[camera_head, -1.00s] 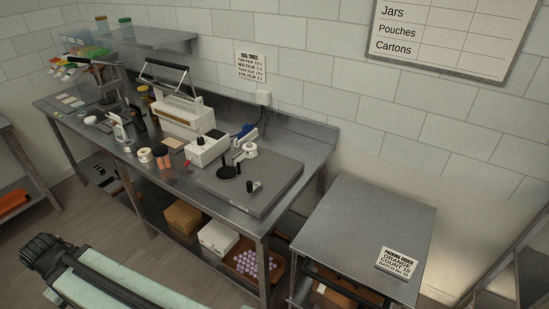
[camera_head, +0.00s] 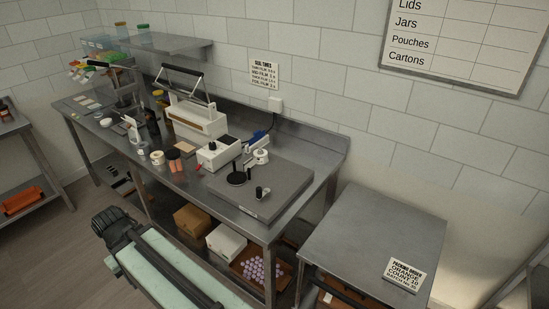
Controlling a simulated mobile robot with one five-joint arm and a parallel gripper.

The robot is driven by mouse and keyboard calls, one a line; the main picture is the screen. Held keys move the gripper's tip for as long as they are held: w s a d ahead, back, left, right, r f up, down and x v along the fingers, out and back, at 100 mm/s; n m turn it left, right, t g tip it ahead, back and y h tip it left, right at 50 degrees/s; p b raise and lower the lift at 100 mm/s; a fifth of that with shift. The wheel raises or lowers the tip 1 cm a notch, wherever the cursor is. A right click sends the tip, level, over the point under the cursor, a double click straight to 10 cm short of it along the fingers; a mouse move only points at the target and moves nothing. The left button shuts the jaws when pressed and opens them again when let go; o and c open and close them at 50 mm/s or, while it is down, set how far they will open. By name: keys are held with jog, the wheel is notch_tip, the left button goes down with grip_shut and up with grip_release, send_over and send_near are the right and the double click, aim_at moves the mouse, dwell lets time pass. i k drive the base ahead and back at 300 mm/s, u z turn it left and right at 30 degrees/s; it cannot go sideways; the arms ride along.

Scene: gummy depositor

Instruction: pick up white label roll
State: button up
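A small white roll (camera_head: 157,157), which looks like a label roll, stands near the front edge of the steel bench (camera_head: 222,190), left of some reddish jars. A second small pale round item (camera_head: 143,148) is just left of it. Another white round piece (camera_head: 261,156) sits at the back of the grey plate at the bench's right end; I cannot tell whether it is a roll. My pale green and black arm shows at the lower left, well in front of the bench. No gripper fingers can be made out, and nothing is seen held.
Reddish jars (camera_head: 175,161), a white device (camera_head: 218,153) and a white sealer (camera_head: 197,119) crowd the bench. A steel side table (camera_head: 366,236) with a sign (camera_head: 405,274) stands to the right, mostly clear. Boxes (camera_head: 192,220) sit on the lower shelf. Floor shows at the left.

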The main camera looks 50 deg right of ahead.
aim_at(262, 159)
jog(key=z, duration=0.15)
jog(key=i, duration=1)
jog(key=u, duration=0.05)
